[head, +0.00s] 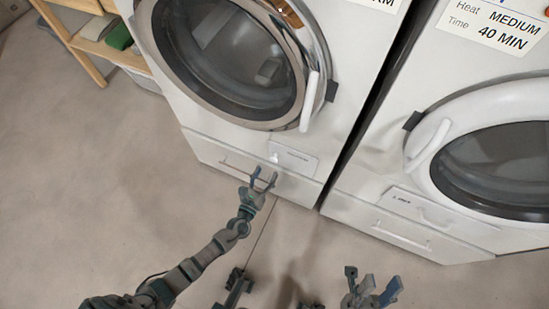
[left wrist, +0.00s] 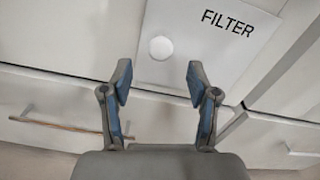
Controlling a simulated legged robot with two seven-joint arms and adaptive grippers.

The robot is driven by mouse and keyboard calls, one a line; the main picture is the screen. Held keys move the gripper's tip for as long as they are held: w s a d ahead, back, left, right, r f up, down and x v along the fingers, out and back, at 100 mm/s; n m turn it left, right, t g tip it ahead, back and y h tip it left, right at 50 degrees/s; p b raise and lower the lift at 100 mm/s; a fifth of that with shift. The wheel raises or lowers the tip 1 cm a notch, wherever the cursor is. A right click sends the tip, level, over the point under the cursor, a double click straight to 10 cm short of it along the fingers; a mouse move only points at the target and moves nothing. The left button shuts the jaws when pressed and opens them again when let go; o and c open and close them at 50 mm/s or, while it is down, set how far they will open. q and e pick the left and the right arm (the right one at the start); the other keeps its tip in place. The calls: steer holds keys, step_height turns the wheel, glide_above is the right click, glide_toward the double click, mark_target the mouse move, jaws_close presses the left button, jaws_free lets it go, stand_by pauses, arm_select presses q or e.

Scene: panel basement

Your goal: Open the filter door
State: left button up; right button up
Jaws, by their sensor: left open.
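The filter door (head: 297,160) is a small white panel low on the left machine, below its round door. It looks shut. In the left wrist view the filter door (left wrist: 205,35) carries the word FILTER and a round white knob (left wrist: 161,48). My left gripper (head: 264,175) is open and empty in front of the machine, just below the knob. In the left wrist view its two fingers (left wrist: 159,76) stand apart, with the knob above the gap between them. My right gripper (head: 382,285) is low in the head view, away from both machines, with its fingers apart.
A drawer with a bar handle (head: 240,166) lies below the filter door. The right machine (head: 440,250) stands beside it across a narrow dark gap, with its own small panel (head: 400,200). A wooden shelf (head: 85,45) stands at upper left. The floor (head: 90,190) at left is clear.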

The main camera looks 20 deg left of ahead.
mark_target(272, 161)
arm_select(q)
steer(key=w+b, duration=0.1)
steer(key=w, duration=0.5)
steer(key=shift+d+f, duration=0.1)
steer(key=shift+f, duration=0.05)
steer(key=shift+w, duration=0.4)
jaws_close()
